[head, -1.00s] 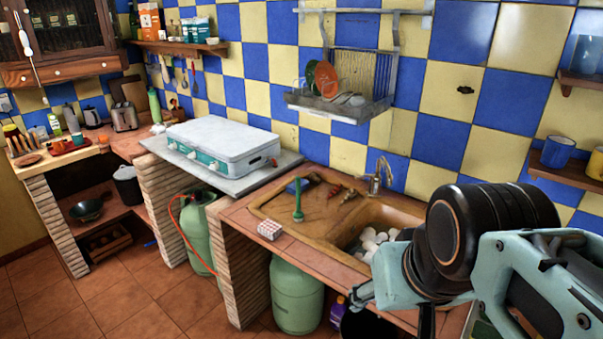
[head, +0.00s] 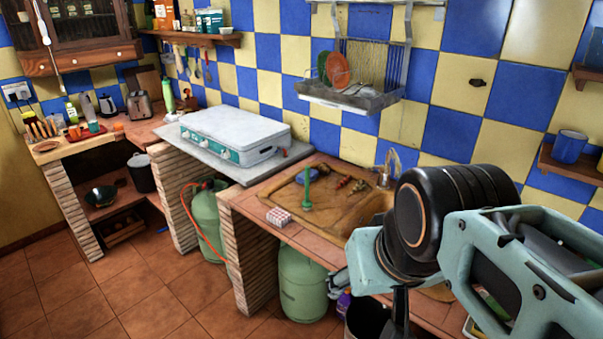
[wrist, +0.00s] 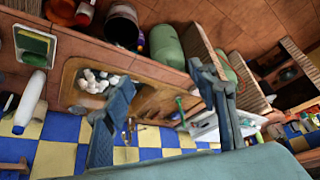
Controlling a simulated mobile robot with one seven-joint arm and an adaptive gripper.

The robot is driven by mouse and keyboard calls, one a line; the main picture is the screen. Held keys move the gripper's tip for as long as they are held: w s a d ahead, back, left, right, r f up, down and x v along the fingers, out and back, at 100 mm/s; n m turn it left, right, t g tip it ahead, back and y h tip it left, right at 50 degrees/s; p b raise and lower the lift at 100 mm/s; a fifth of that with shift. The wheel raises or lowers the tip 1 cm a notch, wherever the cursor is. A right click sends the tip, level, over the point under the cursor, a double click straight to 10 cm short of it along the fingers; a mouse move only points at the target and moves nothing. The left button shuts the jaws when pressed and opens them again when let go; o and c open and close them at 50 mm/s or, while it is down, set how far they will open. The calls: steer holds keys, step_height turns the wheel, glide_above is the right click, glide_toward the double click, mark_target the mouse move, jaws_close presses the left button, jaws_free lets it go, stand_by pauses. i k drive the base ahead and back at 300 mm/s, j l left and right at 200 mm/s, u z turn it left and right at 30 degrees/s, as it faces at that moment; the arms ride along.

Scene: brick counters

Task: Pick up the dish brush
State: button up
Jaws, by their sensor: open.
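The green dish brush (head: 307,190) stands upright, handle up, on the brown sink's drainboard (head: 285,205). In the wrist view it shows as a thin green shape (wrist: 181,112), beside the right finger. My gripper (wrist: 163,80) is open and empty, its two blue-grey fingers spread wide above the counter. In the head view, my gripper is right of the brush and clearly apart from it; my wrist hides much of it and most of the sink basin.
A pink-and-white block (head: 279,217) lies near the counter's front edge. A white stove (head: 235,130) stands left, and a dish rack (head: 350,100) hangs above.

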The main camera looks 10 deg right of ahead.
mark_target(307, 205)
steer(key=i+j+z, duration=0.1)
steer(key=i+j, duration=0.2)
steer(key=i, duration=0.2)
steer(key=i+j+z, duration=0.1)
steer(key=i+j, duration=0.2)
steer(key=i, duration=0.25)
steer(key=i+j, duration=0.4)
steer(key=i+j+u, duration=0.1)
steer(key=i+u, duration=0.2)
steer(key=i+z, duration=0.2)
steer(key=z, duration=0.3)
